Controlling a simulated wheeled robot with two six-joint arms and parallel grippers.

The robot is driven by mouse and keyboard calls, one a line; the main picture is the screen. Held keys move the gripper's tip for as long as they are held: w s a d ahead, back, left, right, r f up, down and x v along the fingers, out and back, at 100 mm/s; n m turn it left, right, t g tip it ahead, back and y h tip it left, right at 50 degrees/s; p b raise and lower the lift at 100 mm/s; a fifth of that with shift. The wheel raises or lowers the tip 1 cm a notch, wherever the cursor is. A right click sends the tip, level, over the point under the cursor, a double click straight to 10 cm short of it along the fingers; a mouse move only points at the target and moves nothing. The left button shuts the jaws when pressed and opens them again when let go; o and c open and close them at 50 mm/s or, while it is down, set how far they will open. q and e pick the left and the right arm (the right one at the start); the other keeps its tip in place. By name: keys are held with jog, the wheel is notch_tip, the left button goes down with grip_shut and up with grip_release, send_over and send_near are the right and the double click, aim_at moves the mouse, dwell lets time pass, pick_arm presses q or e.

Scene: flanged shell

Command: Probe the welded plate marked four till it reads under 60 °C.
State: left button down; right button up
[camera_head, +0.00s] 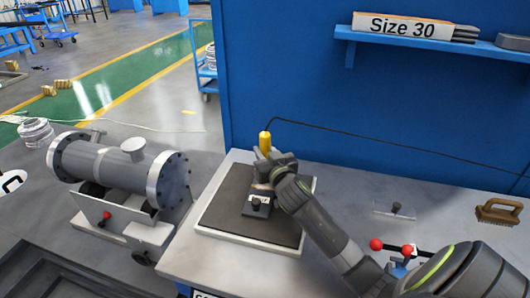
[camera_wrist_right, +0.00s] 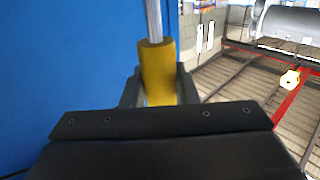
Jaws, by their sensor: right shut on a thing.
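My right gripper (camera_head: 267,158) is shut on a yellow-handled probe (camera_head: 265,140) above the far part of the dark mat (camera_head: 225,213). A black cable runs from the probe toward the right. The wrist view shows the yellow handle (camera_wrist_right: 157,72) between the fingers, with a bare metal shaft beyond it. A small dark plate (camera_head: 258,209) with a knob and a white label lies on the mat, just in front of the gripper. Its mark is too small to read. The probe tip is hidden in the head view, so contact cannot be told. No temperature reading is visible. My left gripper is not in view.
A grey flanged shell (camera_head: 115,166) rests on a stand at left. A clear plate with a knob (camera_head: 395,210), a brush (camera_head: 498,212) and a red-knobbed clamp (camera_head: 407,251) are at right. A blue shelf (camera_head: 430,40) hangs on the blue wall behind.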

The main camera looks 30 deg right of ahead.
aim_at(267, 137)
jog(key=shift+r+p, duration=2.4)
jog(key=shift+r, duration=0.7)
jog(key=shift+f, duration=0.1)
dwell(4.8)
